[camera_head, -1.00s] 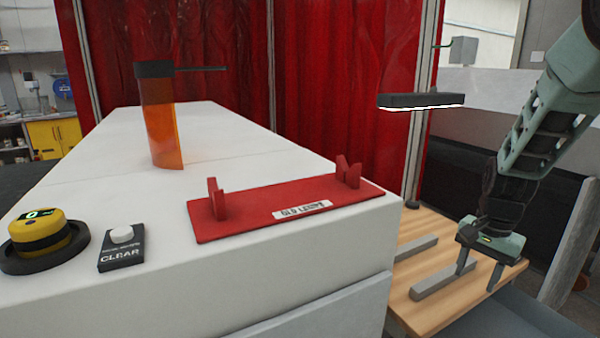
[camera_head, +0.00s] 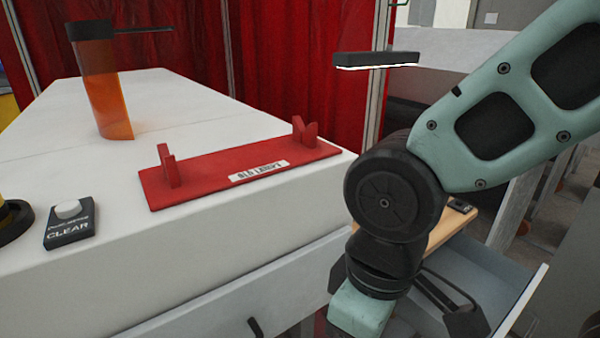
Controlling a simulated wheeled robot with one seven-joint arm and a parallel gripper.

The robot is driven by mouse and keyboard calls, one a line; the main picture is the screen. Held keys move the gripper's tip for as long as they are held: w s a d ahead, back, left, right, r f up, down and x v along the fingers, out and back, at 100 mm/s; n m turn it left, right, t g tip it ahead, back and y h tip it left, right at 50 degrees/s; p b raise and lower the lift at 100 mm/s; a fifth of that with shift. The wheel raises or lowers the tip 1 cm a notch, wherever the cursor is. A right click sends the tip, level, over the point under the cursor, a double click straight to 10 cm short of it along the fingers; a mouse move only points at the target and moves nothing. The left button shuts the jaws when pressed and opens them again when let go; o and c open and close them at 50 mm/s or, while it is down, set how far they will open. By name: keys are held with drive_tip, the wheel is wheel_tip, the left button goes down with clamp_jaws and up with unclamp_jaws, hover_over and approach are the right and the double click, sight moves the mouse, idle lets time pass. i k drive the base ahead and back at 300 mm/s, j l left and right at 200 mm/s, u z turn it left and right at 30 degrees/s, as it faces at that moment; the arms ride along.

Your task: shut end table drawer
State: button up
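The end table's wooden top (camera_head: 452,226) shows behind and below my arm, to the right of the white cabinet. A pale blue-grey drawer (camera_head: 488,268) stands pulled out in front of it, with a light rim at its right end. My wrist and the teal body of my gripper (camera_head: 358,312) reach down at the bottom of the view, left of the drawer's visible interior. My arm covers much of the table and drawer.
The large white cabinet (camera_head: 200,245) fills the left and has a dark handle (camera_head: 255,328) low on its front. A red holder (camera_head: 240,172), an orange cylinder (camera_head: 105,90) and a clear button (camera_head: 70,222) stand on it. A dark lamp bar (camera_head: 375,60) hangs behind.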

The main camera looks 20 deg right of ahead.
sight(496, 282)
drive_tip(key=k+l+z, duration=0.15)
drive_tip(key=l+z, duration=0.25)
drive_tip(key=k+l+z, duration=0.1)
drive_tip(key=l+z, duration=0.35)
